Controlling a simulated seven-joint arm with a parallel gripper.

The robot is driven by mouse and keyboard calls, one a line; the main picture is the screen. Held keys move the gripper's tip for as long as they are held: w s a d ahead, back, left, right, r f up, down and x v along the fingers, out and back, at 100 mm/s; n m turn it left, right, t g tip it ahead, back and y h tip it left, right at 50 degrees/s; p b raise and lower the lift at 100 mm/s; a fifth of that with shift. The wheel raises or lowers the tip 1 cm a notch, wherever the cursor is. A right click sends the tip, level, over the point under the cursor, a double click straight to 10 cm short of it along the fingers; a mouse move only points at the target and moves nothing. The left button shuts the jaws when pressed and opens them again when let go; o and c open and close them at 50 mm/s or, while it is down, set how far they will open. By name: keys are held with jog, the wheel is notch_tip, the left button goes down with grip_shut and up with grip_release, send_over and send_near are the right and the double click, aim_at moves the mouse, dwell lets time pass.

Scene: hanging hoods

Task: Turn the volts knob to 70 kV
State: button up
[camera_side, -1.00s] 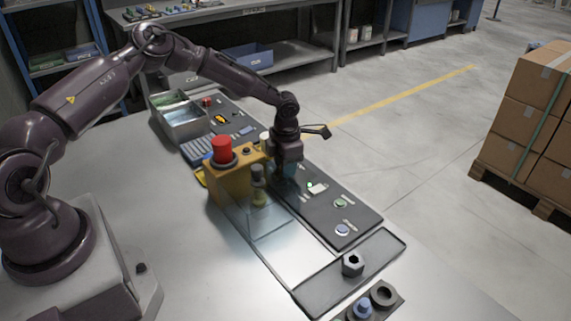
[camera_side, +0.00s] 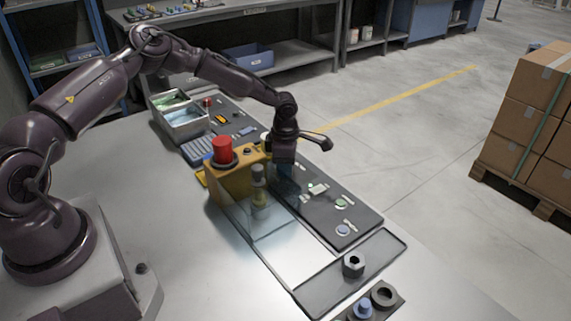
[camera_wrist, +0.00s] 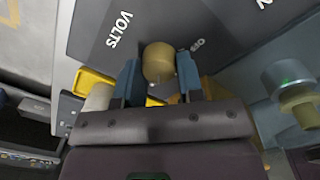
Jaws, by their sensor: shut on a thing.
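The volts knob (camera_wrist: 158,60) is a tan round knob on a grey panel, seen in the wrist view beside the printed word VOLTS. My gripper (camera_wrist: 160,78) has its two blue fingers shut on the knob, one on each side. In the side view my gripper (camera_side: 287,182) points down at the dark control panel (camera_side: 322,213), behind a clear shield, and hides the knob there. A small printed mark shows at the knob's right in the wrist view. I cannot read the knob's setting.
A yellow block (camera_side: 228,188) with a red button (camera_side: 222,150) stands left of my gripper. A clear shield (camera_side: 262,212) hangs in front. A metal bin (camera_side: 185,122) is farther back. A tray with a hex nut (camera_side: 353,264) is at the front right.

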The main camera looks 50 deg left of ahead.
jog(key=o, duration=0.9)
jog(key=r, duration=1.3)
jog(key=shift+s+d, duration=0.2)
jog(key=shift+d, duration=0.05)
